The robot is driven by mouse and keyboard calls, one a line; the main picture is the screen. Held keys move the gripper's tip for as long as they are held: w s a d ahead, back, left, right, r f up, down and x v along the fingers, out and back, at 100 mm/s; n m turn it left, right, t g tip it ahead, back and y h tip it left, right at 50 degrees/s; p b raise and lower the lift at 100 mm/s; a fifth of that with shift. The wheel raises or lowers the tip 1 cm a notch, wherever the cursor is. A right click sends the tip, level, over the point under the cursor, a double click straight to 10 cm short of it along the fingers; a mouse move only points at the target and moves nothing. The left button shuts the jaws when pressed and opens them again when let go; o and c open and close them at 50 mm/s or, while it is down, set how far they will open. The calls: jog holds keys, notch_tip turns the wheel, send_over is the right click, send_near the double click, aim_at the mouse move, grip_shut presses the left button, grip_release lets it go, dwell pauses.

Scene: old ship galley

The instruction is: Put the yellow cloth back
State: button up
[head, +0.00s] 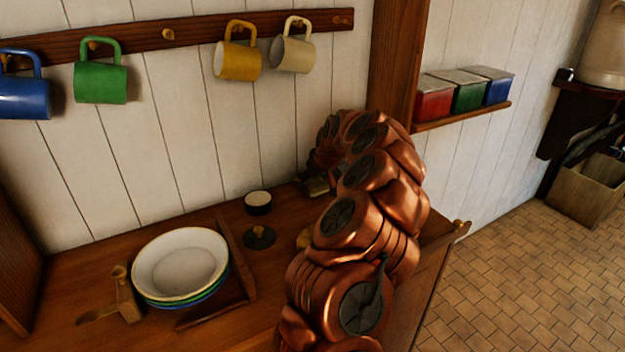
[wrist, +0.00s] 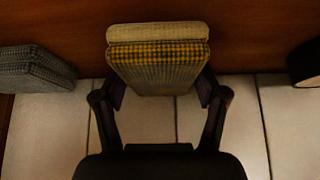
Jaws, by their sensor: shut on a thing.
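In the head view my copper arm reaches over the counter toward the wall and hides most of the gripper and cloth.
A grey checked folded cloth (wrist: 36,68) lies left in the wrist view, a dark round thing (wrist: 306,62) right. On the counter (head: 75,275) stand stacked bowls (head: 180,262) and a small dark pot (head: 258,202). Mugs (head: 238,52) hang above; tins (head: 434,98) sit on a shelf.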

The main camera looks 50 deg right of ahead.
jog(key=shift+f, duration=0.2)
jog(key=o, duration=1.1)
jog(key=shift+r, duration=0.2)
